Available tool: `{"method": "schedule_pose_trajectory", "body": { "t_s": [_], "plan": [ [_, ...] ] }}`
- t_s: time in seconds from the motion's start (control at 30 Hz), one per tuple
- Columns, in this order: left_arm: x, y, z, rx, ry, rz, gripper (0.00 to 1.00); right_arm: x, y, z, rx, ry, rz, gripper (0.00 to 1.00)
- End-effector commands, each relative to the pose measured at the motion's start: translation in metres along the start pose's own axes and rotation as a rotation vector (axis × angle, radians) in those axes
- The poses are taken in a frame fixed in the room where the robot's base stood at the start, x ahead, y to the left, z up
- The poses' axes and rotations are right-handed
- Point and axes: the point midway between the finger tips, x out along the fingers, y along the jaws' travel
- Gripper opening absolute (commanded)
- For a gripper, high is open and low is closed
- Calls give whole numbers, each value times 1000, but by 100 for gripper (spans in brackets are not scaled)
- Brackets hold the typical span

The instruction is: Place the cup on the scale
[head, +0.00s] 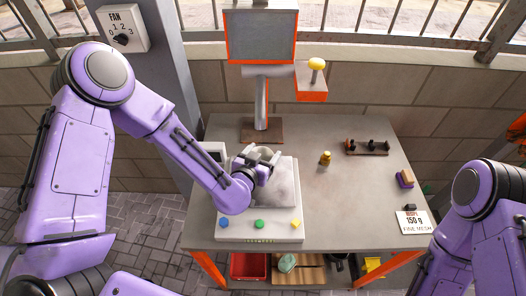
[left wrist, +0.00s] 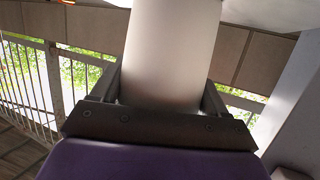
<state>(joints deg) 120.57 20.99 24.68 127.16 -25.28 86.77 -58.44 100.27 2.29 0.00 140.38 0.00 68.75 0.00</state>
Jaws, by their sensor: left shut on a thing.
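My left gripper (head: 262,157) is over the back left part of the plate. It is shut on the cup, a pale, smooth, round-sided body (left wrist: 172,55) between both fingers in the left wrist view. In the head view the gripper and wrist hide most of the cup. I cannot tell whether its base touches the plate. My right arm shows at the right edge, but its gripper is out of view.
A screen (head: 261,37) on a post stands behind the scale. The table's middle right is mostly clear.

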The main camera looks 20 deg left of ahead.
Motion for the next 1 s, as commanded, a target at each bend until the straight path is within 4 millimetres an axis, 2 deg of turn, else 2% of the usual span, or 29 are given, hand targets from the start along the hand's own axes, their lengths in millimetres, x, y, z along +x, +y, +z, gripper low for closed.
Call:
{"method": "schedule_pose_trajectory", "body": {
  "t_s": [0.3, 0.33, 0.4, 0.63, 0.73, 0.87, 1.0],
  "plan": [
    [2, 0, 5, 1, 1, 0, 41, 5, 0, 2, 0, 0, 0, 43],
    [2, 0, 4, 1, 1, 0, 77, 5, 0, 2, 0, 0, 0, 43],
    [1, 0, 3, 0, 1, -1, 100, 4, 0, 2, 0, 0, 0, 43],
    [1, 0, 3, 0, 1, -1, 100, 3, 0, 1, 0, 0, 0, 43],
    [-2, 0, -4, -2, 1, 0, 100, -2, 0, -1, 0, 0, 0, 43],
    [-23, 1, 2, 1, 1, 2, 100, 9, -1, 4, 0, 0, 0, 43],
    [-54, 0, 13, 3, 0, 1, 100, 24, -2, 10, 0, 0, 0, 43]
  ]
}}
